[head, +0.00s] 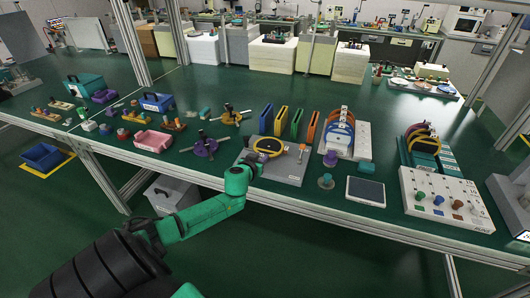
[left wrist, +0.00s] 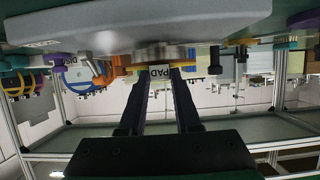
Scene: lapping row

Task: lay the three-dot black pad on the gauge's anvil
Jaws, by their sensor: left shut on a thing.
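A black round pad (head: 268,146) with a yellow rim lies flat at the tip of my left gripper (head: 256,168). My left gripper is shut on the pad's edge. In the left wrist view the fingers close on a white tab marked PAD (left wrist: 159,72), with a yellow edge on both sides. The pad is over the grey base plate (head: 285,178) of what looks like the gauge. A round metal piece (left wrist: 160,52), perhaps the anvil, shows close to the pad in the wrist view; I cannot tell whether they touch. Dots on the pad are too small to see. My right gripper is out of view.
Coloured upright holders (head: 281,121) stand behind the plate. A rack of coloured rings (head: 338,138) stands to its right, with a white tablet (head: 366,191) in front. A purple hand-wheel (head: 206,147) and a pink bin (head: 153,141) are to the left.

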